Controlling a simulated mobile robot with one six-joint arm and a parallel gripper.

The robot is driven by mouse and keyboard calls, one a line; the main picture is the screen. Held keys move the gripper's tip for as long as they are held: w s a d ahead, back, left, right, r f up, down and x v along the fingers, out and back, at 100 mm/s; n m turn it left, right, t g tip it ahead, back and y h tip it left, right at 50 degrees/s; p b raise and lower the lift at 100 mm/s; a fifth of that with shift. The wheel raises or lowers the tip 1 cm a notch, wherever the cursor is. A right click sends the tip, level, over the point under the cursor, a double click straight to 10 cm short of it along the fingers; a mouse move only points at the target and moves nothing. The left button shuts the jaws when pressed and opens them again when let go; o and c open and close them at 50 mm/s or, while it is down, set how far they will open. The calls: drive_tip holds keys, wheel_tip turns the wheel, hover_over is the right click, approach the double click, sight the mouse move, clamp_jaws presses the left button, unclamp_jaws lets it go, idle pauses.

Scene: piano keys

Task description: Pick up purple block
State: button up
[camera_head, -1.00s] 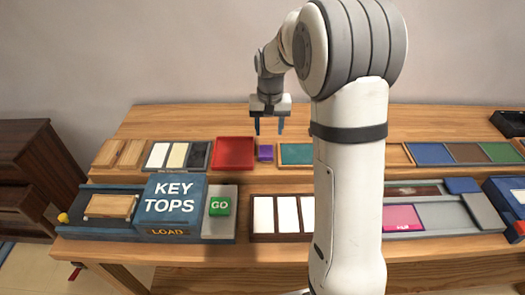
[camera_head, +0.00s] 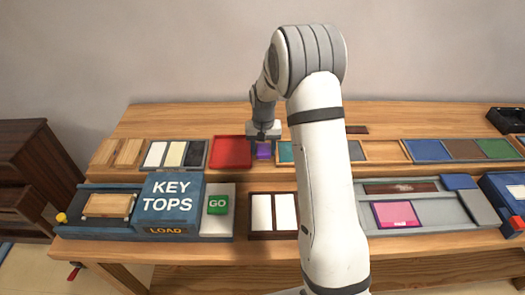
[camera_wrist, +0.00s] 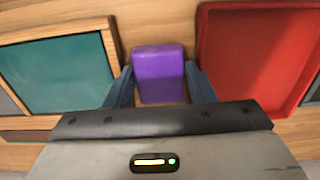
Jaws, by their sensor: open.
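The purple block (camera_head: 263,151) sits on the raised back shelf of the wooden bench, just right of the red tray. In the wrist view the purple block (camera_wrist: 158,72) lies between the two blue fingers of my gripper (camera_wrist: 161,85), with a small gap on each side. My gripper (camera_head: 264,141) is open and lowered over the block in the head view. The fingertips are partly hidden there, and the wrist view cuts off the block's lower edge behind the gripper body.
The red tray (camera_head: 231,153) is close on one side of the block. A teal panel in a wooden frame (camera_wrist: 62,74) is close on the other. In front stand the KEY TOPS box (camera_head: 170,200), the green GO button (camera_head: 217,204) and a tray of white tiles (camera_head: 272,234).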

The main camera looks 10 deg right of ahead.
sight(263, 149)
drive_tip(key=c, duration=0.6)
drive_tip(key=shift+r, duration=0.1)
drive_tip(key=shift+c, duration=0.2)
wheel_tip(263, 149, up, 10)
drive_tip(key=b, duration=0.1)
drive_tip(key=o, duration=0.4)
drive_tip(key=shift+c, duration=1.4)
drive_tip(key=shift+s, duration=0.1)
